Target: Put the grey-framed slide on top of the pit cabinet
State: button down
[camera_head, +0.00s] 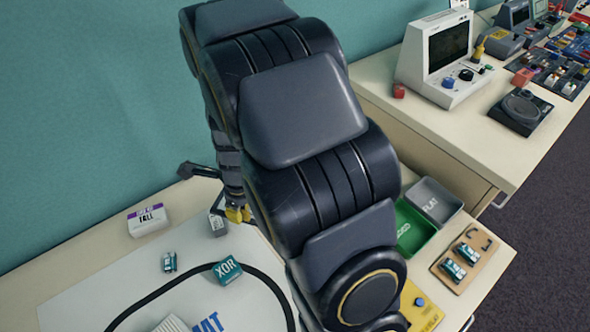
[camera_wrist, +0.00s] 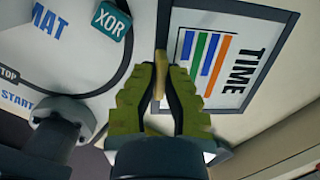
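My gripper (camera_wrist: 165,70) has yellow-green fingers that stand close together. A narrow tan strip shows between the tips; I cannot tell whether it is a held thing or the surface behind. In the head view my gripper (camera_head: 238,214) is low over the left table, largely behind my arm, beside a small grey block (camera_head: 217,223). A white arcade-style cabinet (camera_head: 412,58) with a dark screen and knobs stands on the right counter. I see no label that marks it as the pit cabinet.
A white mat (camera_head: 80,305) with a black track carries a teal XOR block (camera_head: 227,269). A dark-framed TIME panel (camera_wrist: 262,65) is beyond my fingers. A white-purple box (camera_head: 147,221), green tray (camera_head: 412,228), grey tray (camera_head: 434,200) and wooden board (camera_head: 487,274) stand nearby.

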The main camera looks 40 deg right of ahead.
jog(key=s+d+m+h, duration=0.1)
jog(key=s+d+m, duration=0.6)
jog(key=d, duration=0.6)
jog(key=w+d+f, duration=0.2)
jog(key=w, duration=0.1)
jog(key=w+d+f, duration=0.2)
jog(key=w+f, duration=0.1)
jog(key=w, duration=0.1)
jog(key=w+d+f, duration=0.3)
jog(key=shift+w+f, duration=0.15)
jog(key=shift+f, duration=0.1)
jog(key=shift+w+d+f, duration=0.25)
jog(key=shift+w+f, duration=0.05)
jog(key=shift+f, duration=0.15)
jog(key=shift+w+d+f, duration=0.2)
jog(key=shift+w+f, duration=0.05)
jog(key=shift+f, duration=1.5)
jog(key=shift+f, duration=0.1)
jog(key=c, duration=1.2)
grip_release()
jog(key=shift+o, duration=0.2)
